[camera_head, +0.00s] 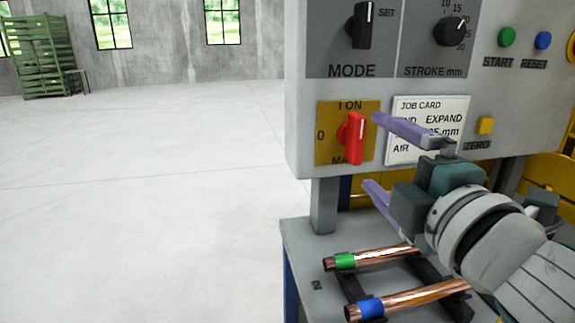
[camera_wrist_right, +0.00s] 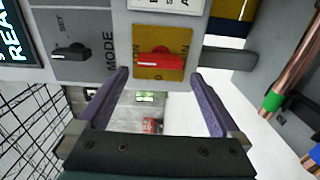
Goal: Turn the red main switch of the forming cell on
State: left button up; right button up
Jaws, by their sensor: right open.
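The red main switch (camera_head: 354,139) is a knob on a yellow plate (camera_head: 327,148) at the panel's lower left. Its handle stands upright, white mark at the top, toward "I ON"; "0" is at the plate's left. My right gripper (camera_head: 373,150) is open and empty, its purple fingers one above the other and pointing at the panel. In the right wrist view the red knob (camera_wrist_right: 158,62) shows between and beyond the fingertips (camera_wrist_right: 160,74). The fingers appear clear of it. My left gripper is not in view.
The MODE knob (camera_head: 362,25) is above the switch, and a job card (camera_head: 452,112) is to its right. Copper tubes with a green band (camera_head: 372,257) and a blue band (camera_head: 415,297) lie on a rack below my right gripper.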

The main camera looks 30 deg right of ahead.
jog(key=shift+b+v, duration=0.3)
jog(key=shift+v, duration=1.9)
jog(key=s+f+m+g+p, duration=0.45)
jog(key=s+m+g, duration=0.2)
jog(key=m, duration=0.35)
jog(key=s+a+f+m+g+y+p, duration=0.2)
jog(key=s+a+m+g+y+p, duration=0.15)
jog(key=s+a+g, duration=0.55)
notch_tip(320, 180, up, 35)
jog(key=s+d+t+p, duration=0.1)
jog(key=p, duration=3.4)
jog(key=shift+r+y+p, duration=0.2)
jog(key=shift+y+p, duration=0.1)
jog(key=shift+y, duration=0.05)
jog(key=shift+d+t, duration=0.15)
jog(key=shift+t, duration=0.1)
